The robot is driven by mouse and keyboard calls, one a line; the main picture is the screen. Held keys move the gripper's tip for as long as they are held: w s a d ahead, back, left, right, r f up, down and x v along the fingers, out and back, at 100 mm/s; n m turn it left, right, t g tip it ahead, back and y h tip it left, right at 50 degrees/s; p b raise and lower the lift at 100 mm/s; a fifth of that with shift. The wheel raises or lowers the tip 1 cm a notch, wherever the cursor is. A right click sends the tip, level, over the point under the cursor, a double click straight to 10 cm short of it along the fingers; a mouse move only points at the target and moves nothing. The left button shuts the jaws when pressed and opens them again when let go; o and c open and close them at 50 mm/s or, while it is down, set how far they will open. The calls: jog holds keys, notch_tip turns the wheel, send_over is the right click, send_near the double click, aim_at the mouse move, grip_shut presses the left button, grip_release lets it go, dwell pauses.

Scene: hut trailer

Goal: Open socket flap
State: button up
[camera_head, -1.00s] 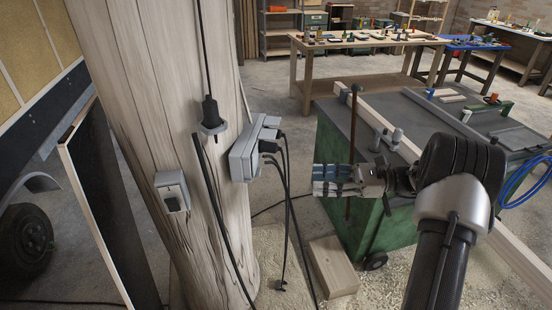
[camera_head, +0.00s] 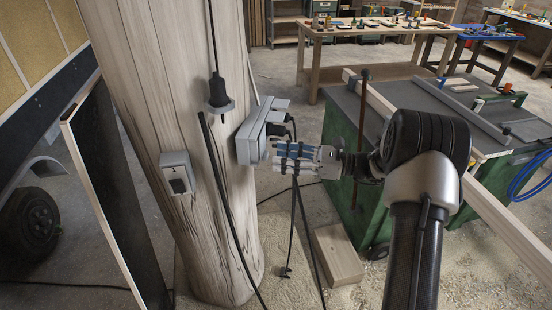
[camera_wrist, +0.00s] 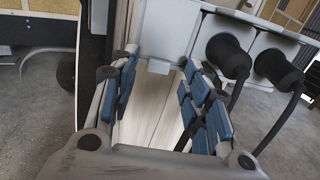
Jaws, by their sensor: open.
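A grey multi-socket box (camera_head: 250,140) is mounted on a thick wooden post (camera_head: 150,60), with black plugs in it. In the wrist view, two black plugs (camera_wrist: 228,55) sit in the right-hand sockets. The left-hand socket has a pale grey flap (camera_wrist: 167,28) that looks closed, with a small lip at its lower edge. My gripper (camera_head: 281,158) is open, with blue-padded fingers, just right of the box. In the wrist view, my gripper (camera_wrist: 158,85) has its fingers on either side below the lip, with nothing between them. Contact cannot be told.
A separate small grey box (camera_head: 178,173) is on the post's left side. A black connector (camera_head: 218,92) and hanging cables are on the post. A green workbench (camera_head: 345,170) stands at right, and a wooden block (camera_head: 337,254) lies on the floor.

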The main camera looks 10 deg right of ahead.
jog(key=shift+x, duration=1.25)
jog(key=shift+c, duration=0.3)
grip_shut()
